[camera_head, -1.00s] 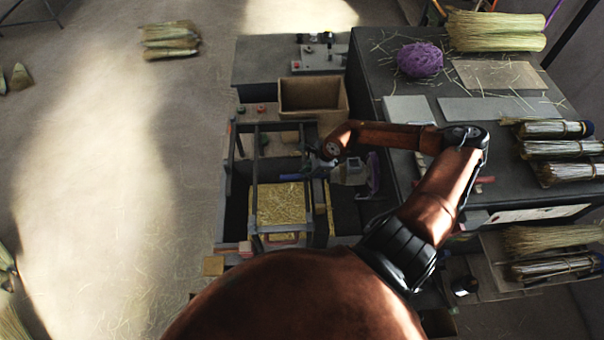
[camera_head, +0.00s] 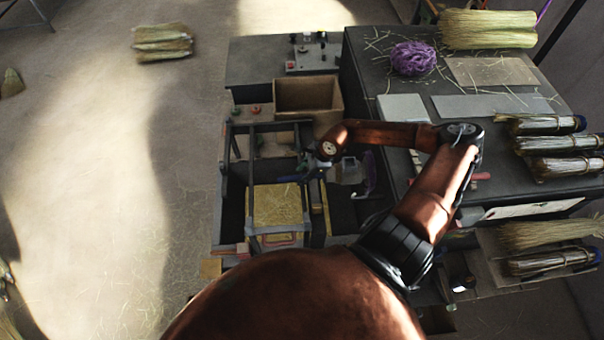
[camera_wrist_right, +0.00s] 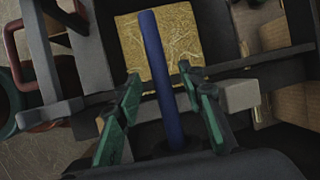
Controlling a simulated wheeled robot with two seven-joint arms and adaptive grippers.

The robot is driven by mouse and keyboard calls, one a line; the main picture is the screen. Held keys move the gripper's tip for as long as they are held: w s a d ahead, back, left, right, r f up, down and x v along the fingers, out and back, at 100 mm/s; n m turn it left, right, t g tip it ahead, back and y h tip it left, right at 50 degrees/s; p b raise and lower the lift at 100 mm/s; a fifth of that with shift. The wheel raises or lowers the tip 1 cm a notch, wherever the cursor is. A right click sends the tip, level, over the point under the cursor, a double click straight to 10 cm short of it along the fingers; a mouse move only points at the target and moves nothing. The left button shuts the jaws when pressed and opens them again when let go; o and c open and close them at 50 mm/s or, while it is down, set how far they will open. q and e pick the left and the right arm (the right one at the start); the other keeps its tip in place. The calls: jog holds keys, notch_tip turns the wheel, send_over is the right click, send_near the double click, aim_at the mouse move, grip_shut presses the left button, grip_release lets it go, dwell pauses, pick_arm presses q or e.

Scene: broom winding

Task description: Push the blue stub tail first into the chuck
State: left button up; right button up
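The blue stub (camera_wrist_right: 160,75) is a long straight rod in the right wrist view, running from over the straw-covered panel down towards my palm. It lies between the two green fingers of my right gripper (camera_wrist_right: 158,78), with a gap on each side, so the gripper is open around it. The stub's near end meets a dark round part whose identity I cannot tell. In the head view a short piece of the blue stub (camera_head: 290,178) shows beside my right gripper (camera_head: 312,172), over the dark frame. I cannot make out the chuck clearly. My left gripper is not in view.
The straw-covered panel (camera_head: 278,206) sits inside a dark frame (camera_head: 226,165) with upright bars close to the gripper. An open cardboard box (camera_head: 308,94) stands behind. The bench at right holds a purple twine ball (camera_head: 413,58) and straw bundles (camera_head: 489,29).

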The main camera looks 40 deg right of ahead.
jog(key=v, duration=1.2)
jog(key=shift+d, duration=0.1)
